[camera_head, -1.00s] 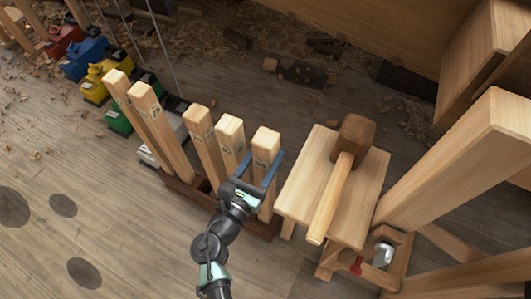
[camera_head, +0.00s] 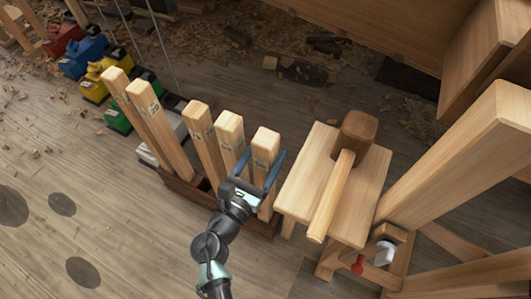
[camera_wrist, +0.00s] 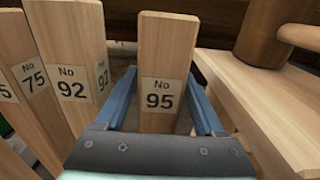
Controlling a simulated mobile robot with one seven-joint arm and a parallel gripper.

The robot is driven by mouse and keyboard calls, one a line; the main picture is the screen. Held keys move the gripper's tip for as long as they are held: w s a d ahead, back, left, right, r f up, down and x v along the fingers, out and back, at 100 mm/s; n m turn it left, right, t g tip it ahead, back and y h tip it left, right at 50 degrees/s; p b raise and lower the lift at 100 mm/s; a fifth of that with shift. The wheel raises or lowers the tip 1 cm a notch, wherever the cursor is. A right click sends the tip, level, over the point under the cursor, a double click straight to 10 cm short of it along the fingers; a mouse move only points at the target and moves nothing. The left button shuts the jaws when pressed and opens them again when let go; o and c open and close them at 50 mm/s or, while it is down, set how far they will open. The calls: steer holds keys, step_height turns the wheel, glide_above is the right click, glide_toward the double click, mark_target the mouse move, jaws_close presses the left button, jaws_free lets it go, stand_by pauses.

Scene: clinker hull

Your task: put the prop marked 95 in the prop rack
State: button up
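The prop marked 95 (camera_wrist: 165,50) is a pale square wooden post with its label facing me in the wrist view. In the head view it is the rightmost post (camera_head: 265,143), standing upright at the right end of the dark brown prop rack (camera_head: 183,191). My gripper (camera_head: 266,154) has its blue fingers on either side of this post. In the wrist view my gripper (camera_wrist: 162,68) looks open, with narrow gaps beside the post. The post's foot is hidden behind my gripper.
Other posts stand left in the rack, including the prop marked 92 (camera_wrist: 70,60) and the prop marked 75 (camera_wrist: 30,90). A wooden bench (camera_head: 300,190) with a mallet (camera_head: 335,190) is close on the right.

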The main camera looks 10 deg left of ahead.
steer(key=shift+o, duration=1.1)
steer(key=shift+f, duration=0.2)
steer(key=p+v, duration=0.3)
steer(key=v, duration=1)
steer(key=shift+r, duration=0.15)
